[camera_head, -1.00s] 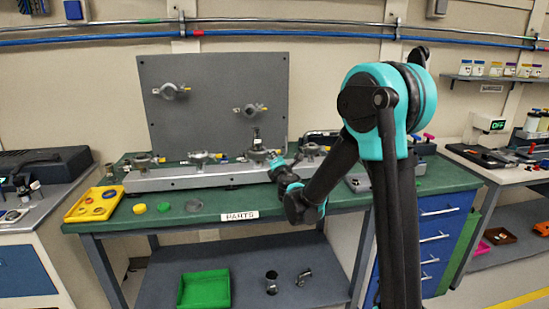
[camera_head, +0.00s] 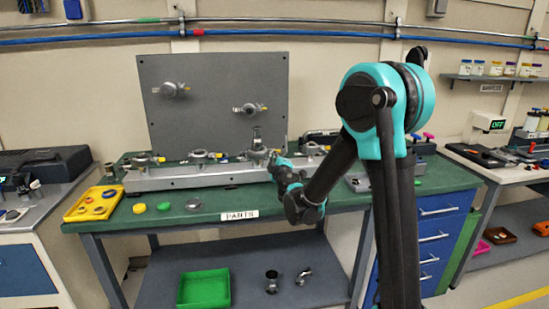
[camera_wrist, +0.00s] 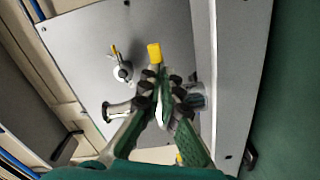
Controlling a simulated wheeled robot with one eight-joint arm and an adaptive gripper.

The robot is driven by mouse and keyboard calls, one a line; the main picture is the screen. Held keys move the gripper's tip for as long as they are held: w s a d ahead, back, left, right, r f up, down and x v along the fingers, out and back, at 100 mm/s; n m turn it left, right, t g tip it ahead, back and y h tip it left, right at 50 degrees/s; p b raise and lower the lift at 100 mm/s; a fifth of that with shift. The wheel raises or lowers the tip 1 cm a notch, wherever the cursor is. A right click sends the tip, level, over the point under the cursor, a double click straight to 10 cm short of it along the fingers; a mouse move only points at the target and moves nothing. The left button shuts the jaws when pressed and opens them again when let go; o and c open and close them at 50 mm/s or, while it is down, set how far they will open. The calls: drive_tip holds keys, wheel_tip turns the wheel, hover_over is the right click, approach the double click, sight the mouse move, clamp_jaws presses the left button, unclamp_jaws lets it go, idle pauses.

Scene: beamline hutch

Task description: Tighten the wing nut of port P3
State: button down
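Several metal clamp ports sit along the grey rail (camera_head: 190,178) on the green bench. The port nearest my gripper (camera_head: 257,154) is third from the left and has an upright fitting on top. The port labels are too small to read, so I cannot confirm which is P3. My gripper (camera_head: 276,160) is just right of that port. In the wrist view, my gripper (camera_wrist: 167,80) has its fingertips close together beside a metal fitting (camera_wrist: 197,97) and a yellow tag (camera_wrist: 154,52). The fingers hide the wing nut, and I cannot tell whether they touch or hold anything.
A grey upright panel (camera_head: 215,125) behind the rail carries two more clamp ports (camera_head: 171,90). A yellow tray (camera_head: 78,210) with small parts, yellow and green caps and a grey disc (camera_head: 193,204) lie on the left front of the bench. A green bin (camera_head: 205,290) stands below.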

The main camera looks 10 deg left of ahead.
drive_tip(key=shift+m, duration=0.8)
drive_tip(key=shift+d, duration=0.1)
drive_tip(key=c, duration=2)
unclamp_jaws()
drive_tip(key=shift+c, duration=0.2)
drive_tip(key=shift+s, duration=0.15)
drive_tip(key=v, duration=1.1)
drive_tip(key=shift+s, duration=0.35)
drive_tip(key=shift+d, duration=0.2)
